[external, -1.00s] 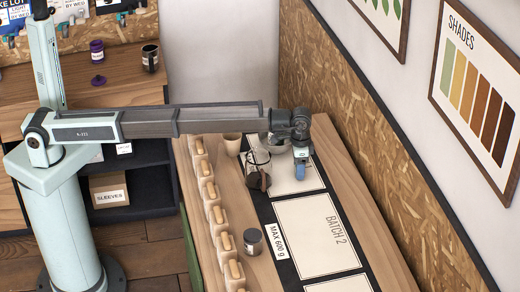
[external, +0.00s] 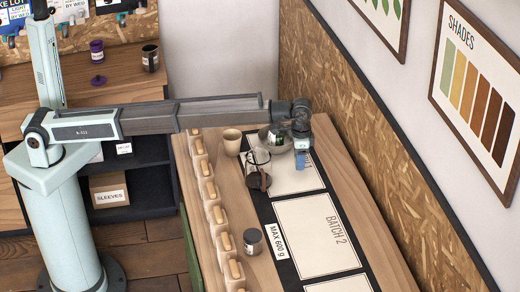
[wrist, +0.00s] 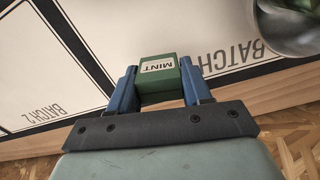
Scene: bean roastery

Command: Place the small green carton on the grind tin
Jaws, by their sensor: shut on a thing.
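My gripper (wrist: 158,72) is shut on a small green carton (wrist: 159,86) with a white MINT label, seen between its two blue fingers in the wrist view. In the external view my gripper (external: 301,160) hangs at the far part of the bench, over the far white batch panel, and the carton cannot be made out there. A dark tin with a grey lid (external: 252,240) and a small label stands upright on the bench, nearer the camera and left of my gripper. Its label is too small to read, so I cannot confirm that it is the grind tin.
A metal bowl (external: 268,132) and a glass vessel (external: 249,157) with a dark part stand left of my gripper. A tan cup (external: 232,141) and a row of tan-topped blocks line the left edge. The BATCH 2 panel (external: 318,231) is clear.

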